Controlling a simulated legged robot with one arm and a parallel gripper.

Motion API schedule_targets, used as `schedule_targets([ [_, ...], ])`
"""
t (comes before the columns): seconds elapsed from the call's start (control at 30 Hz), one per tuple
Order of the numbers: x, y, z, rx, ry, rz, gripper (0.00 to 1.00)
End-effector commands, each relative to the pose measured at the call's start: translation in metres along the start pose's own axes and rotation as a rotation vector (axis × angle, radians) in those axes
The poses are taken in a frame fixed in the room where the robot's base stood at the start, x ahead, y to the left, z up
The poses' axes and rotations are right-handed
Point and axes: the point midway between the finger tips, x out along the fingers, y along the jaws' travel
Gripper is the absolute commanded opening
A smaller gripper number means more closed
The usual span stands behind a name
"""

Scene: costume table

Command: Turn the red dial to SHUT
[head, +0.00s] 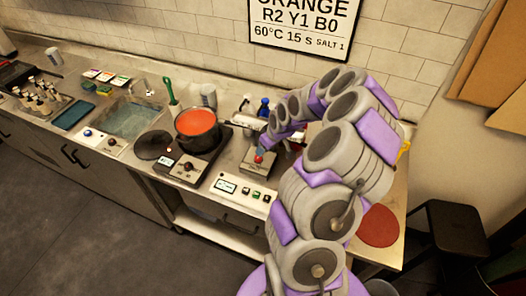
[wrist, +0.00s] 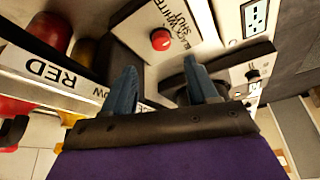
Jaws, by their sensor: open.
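The red dial (wrist: 160,40) is a small round knob on a pale panel (wrist: 140,20) in the wrist view. Black lettering beside it reads BLACK, WHITE and SHUT. Which mark the dial points at is too small to tell. In the head view the red dial (head: 259,159) shows on a metal box (head: 258,170) on the counter. My gripper (wrist: 161,82) is open and empty, its two bluish fingers spread on either side below the dial in the wrist picture. The dial lies beyond the fingertips, apparently untouched. In the head view my arm hides most of the gripper.
A pot of orange-red liquid (head: 197,122) stands on a hotplate left of the dial box. A white control panel (head: 240,187) lies in front.

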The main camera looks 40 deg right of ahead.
Motion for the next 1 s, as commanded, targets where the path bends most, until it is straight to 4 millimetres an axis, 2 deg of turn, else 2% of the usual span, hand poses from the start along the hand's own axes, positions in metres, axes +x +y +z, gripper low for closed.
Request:
schedule_targets([
  [0.2,-0.041,0.002,-0.001,0.001,0.003,0.003,0.58],
  [0.4,-0.069,0.002,-0.001,0.001,0.003,0.002,0.58],
  [0.6,-0.08,0.002,0.0,0.001,-0.001,-0.001,0.58],
  [1.0,-0.081,0.002,0.0,0.001,-0.001,-0.002,0.58],
])
